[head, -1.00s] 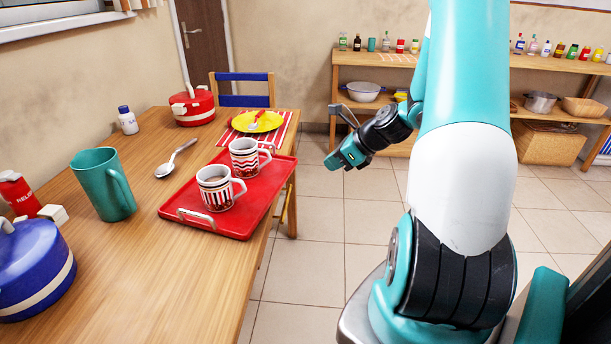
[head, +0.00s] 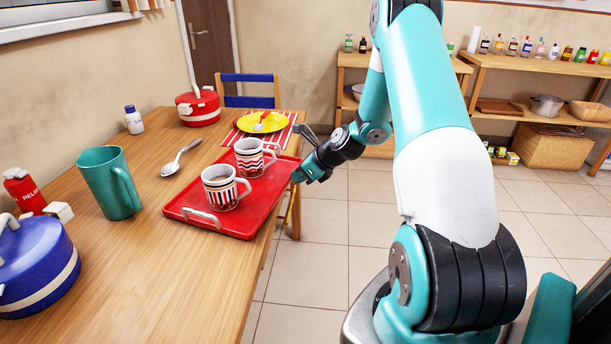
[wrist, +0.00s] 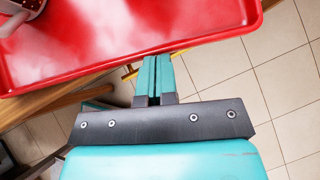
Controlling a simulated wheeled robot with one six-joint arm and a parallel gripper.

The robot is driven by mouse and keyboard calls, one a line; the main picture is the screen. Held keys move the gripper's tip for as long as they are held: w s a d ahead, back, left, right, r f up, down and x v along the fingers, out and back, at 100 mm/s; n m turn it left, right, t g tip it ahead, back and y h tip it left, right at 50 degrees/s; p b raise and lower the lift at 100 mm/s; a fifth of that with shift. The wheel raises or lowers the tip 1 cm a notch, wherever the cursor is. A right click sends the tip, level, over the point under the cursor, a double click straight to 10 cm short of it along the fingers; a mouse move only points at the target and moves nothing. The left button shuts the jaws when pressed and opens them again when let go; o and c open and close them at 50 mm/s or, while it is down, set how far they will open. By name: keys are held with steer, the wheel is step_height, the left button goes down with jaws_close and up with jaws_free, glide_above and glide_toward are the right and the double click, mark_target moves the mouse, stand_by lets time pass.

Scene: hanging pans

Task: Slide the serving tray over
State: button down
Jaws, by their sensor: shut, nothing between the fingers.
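The red serving tray (head: 243,224) lies on the wooden table near its right edge, with part of it past that edge. Two patterned mugs, a nearer one (head: 222,188) and a farther one (head: 250,158), stand upright on it. A metal handle (head: 201,216) shows at its near end. My gripper (head: 298,176) is shut and empty, close to the tray's right side in the head view. In the wrist view, the shut fingers (wrist: 156,62) point at the tray's red rim (wrist: 190,42). I cannot tell whether they touch it.
A teal mug (head: 110,184), a spoon (head: 180,158), a blue pot (head: 38,262) and a red pot (head: 198,107) stand or lie on the wooden table (head: 140,270). A yellow plate (head: 262,123) lies beyond the tray. Table between teal mug and tray is mostly clear.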

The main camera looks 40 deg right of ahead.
mark_target(281, 177)
steer(key=w+p, duration=0.1)
steer(key=w, duration=0.1)
steer(key=w+a, duration=0.1)
steer(key=shift+w+a+p, duration=0.15)
steer(key=shift+w+p, duration=0.2)
steer(key=shift+s, duration=0.1)
steer(key=shift+s, duration=0.3)
steer(key=s+f+p+v, duration=0.1)
steer(key=v, duration=1.1)
steer(key=shift+s+d+f, duration=0.15)
steer(key=shift+s+d, duration=0.2)
steer(key=shift+d, duration=0.1)
